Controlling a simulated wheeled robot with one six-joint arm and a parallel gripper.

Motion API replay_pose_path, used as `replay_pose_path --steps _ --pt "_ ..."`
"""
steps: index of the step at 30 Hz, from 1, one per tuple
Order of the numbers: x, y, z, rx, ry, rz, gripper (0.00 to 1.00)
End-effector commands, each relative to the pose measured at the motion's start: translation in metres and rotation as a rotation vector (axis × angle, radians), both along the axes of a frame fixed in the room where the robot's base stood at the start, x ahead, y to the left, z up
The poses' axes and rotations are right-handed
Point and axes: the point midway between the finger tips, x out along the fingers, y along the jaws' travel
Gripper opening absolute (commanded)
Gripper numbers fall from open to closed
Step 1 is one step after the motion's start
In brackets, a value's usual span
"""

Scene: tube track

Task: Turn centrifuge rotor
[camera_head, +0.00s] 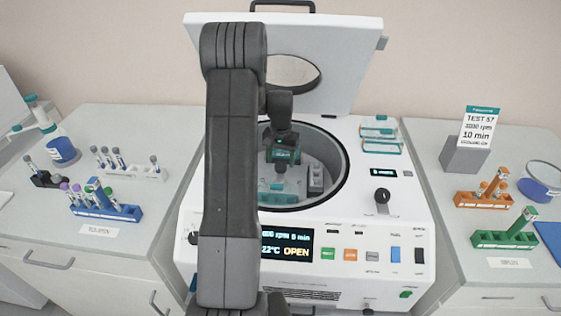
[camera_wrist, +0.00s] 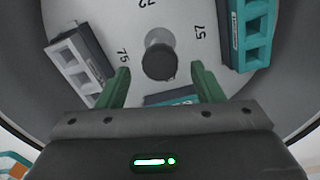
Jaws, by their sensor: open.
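The centrifuge (camera_head: 400,215) stands in the middle with its lid (camera_head: 345,60) raised; its display reads OPEN. My arm reaches down into the round bowl and covers part of it. In the wrist view the pale rotor (camera_wrist: 190,22) fills the bowl, with a dark round hub (camera_wrist: 159,58) at its centre and numbers such as 75 and 57 on it. A grey rack bucket (camera_wrist: 78,58) sits at left and a teal one (camera_wrist: 252,32) at right. Another teal piece is mostly hidden behind the gripper body. My gripper (camera_wrist: 161,72) is open, its green fingers apart on either side of the hub, holding nothing.
On the left bench are a blue rack (camera_head: 105,208) with tubes and a white rack (camera_head: 135,172). On the right bench are an orange rack (camera_head: 483,200), a green rack (camera_head: 505,239) and a sign (camera_head: 478,127). A black knob (camera_head: 382,197) stands on the centrifuge top.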

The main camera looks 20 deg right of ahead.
Motion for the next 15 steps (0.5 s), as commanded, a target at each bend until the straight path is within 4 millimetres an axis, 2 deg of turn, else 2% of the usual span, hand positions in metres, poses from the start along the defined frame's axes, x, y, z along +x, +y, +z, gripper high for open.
replay_pose_path --steps 6,15 --pt "0.000 0.000 -0.021 0.001 0.001 0.000 0.61" --pt "0.000 0.000 -0.024 -0.001 -0.001 0.000 0.61"
